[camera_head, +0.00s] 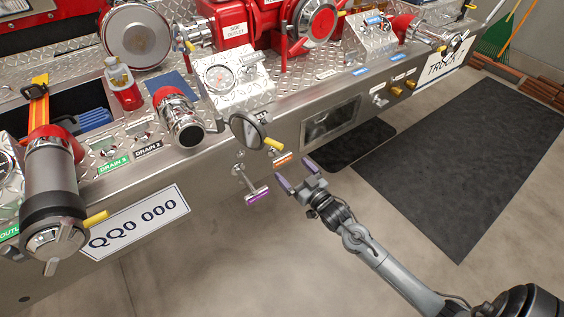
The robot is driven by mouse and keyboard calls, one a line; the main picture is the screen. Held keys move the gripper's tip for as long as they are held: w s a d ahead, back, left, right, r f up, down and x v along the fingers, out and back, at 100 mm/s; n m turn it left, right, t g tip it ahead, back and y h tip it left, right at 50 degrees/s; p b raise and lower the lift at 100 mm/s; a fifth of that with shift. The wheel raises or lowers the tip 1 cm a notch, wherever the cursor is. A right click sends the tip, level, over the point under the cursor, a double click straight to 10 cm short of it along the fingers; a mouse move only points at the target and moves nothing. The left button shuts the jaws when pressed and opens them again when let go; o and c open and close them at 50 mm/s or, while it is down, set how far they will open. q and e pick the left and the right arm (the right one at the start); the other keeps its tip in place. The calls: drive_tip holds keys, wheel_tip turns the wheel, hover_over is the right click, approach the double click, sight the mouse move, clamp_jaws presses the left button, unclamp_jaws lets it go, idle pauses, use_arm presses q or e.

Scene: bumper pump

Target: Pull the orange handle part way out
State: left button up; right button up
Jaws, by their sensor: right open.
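The orange handle (283,159) shows as a small orange bar low on the front face of the metal bumper, close against it. Its stem is not clearly visible. My right gripper (298,174) is open and empty, just to the right of and below the orange handle. Its two fingers point up and left toward the bumper, apart from the handle in the picture. Whether they touch it in depth is hard to tell. My left gripper is not in view.
A purple T-handle (258,197) sticks out on a stem, left of my right gripper. A licence plate (139,222) is at left. Open floor lies below, with a dark mat (470,165) at right.

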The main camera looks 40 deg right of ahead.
sight(284, 160)
drive_tip(key=w+b, duration=0.1)
drive_tip(key=w, duration=0.3)
drive_tip(key=w+b, duration=0.1)
drive_tip(key=w, duration=0.1)
drive_tip(key=shift+d+b, duration=0.3)
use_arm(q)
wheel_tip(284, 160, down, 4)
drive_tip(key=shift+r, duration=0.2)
use_arm(e)
drive_tip(key=shift+w, duration=0.45)
drive_tip(key=shift+c, duration=0.3)
